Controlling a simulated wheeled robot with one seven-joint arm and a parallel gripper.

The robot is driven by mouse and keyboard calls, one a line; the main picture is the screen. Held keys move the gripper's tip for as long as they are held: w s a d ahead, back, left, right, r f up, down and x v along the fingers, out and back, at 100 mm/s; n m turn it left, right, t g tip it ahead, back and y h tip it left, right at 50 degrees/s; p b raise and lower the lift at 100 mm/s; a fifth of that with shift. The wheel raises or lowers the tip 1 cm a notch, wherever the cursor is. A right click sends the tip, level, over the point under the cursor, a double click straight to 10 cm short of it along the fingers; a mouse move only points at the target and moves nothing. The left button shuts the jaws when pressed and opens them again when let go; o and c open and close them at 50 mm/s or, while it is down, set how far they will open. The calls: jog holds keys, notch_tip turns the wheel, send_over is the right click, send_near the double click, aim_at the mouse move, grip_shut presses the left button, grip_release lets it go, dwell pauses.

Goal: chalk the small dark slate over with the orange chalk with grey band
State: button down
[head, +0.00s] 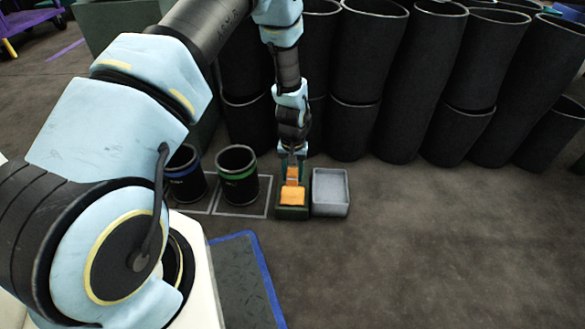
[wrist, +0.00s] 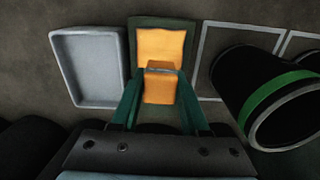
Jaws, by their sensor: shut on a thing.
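The small dark slate (head: 292,213) lies on the floor. Its dark rim also shows in the wrist view (wrist: 162,22). Orange covers the part of its face that I can see. The near part is hidden behind the chalk and my gripper. My gripper (head: 291,167) points down over the slate and is shut on the orange chalk (wrist: 159,91). The chalk is a block with a grey band near its end, between the green fingers. It is at or just above the slate's face; I cannot tell whether it touches.
A shallow grey tray (head: 330,193) stands close beside the slate. A black sleeve with a green band (head: 238,176) and one with a blue band (head: 186,174) stand on the other side. Tall black sleeves (head: 368,50) line the back. Floor at the front right is clear.

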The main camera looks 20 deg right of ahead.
jog(key=shift+r+p, duration=0.75)
jog(key=shift+r, duration=0.5)
